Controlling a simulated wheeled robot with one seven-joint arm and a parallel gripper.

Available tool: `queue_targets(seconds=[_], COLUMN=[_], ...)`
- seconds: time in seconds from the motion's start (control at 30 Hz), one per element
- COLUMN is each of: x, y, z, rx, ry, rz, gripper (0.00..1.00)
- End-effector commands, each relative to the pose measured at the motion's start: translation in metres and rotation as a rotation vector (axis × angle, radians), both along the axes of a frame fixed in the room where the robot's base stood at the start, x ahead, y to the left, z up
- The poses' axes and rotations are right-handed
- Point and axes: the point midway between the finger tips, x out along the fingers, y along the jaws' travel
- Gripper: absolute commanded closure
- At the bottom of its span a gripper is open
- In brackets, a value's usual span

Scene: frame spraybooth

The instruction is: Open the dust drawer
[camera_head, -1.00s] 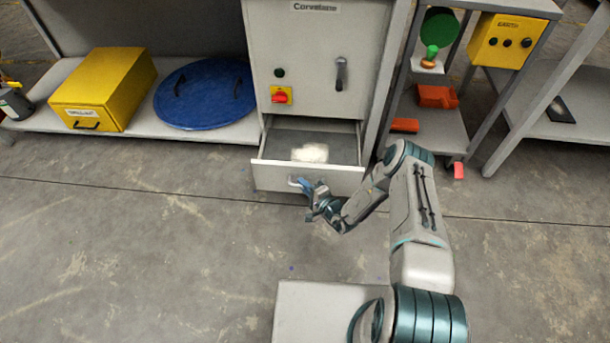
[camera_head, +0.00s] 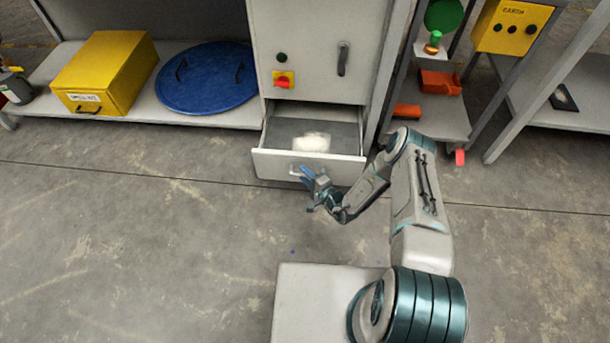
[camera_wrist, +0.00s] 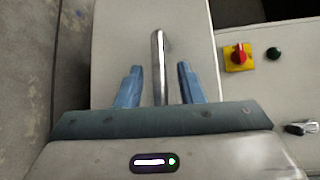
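The dust drawer (camera_head: 275,165) at the bottom of the grey cabinet stands pulled out, with a white heap (camera_head: 311,142) inside. Its bar handle (camera_wrist: 158,65) shows in the wrist view between the two blue fingers of my gripper (camera_wrist: 158,85). The fingers are apart, with a gap on each side of the handle. In the head view my gripper (camera_head: 308,177) is in front of the drawer at the handle (camera_head: 296,170), partly covering it.
The cabinet front carries a red knob on a yellow plate (camera_head: 283,80) and a dark lever (camera_head: 343,60). A yellow box (camera_head: 105,70) and blue lid (camera_head: 205,78) lie on the left shelf. A cart (camera_head: 440,118) stands right. The floor before the drawer is clear.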

Motion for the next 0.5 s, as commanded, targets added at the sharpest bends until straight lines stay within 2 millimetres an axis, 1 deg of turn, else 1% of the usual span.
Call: queue_targets(seconds=[0.17,0.5], x=[-0.014,-0.069], y=[-0.014,-0.066], z=[0.004,0.015], rx=[0.0,-0.001], ry=[0.004,0.004], rz=[-0.002,-0.003], gripper=[0.66,0.66])
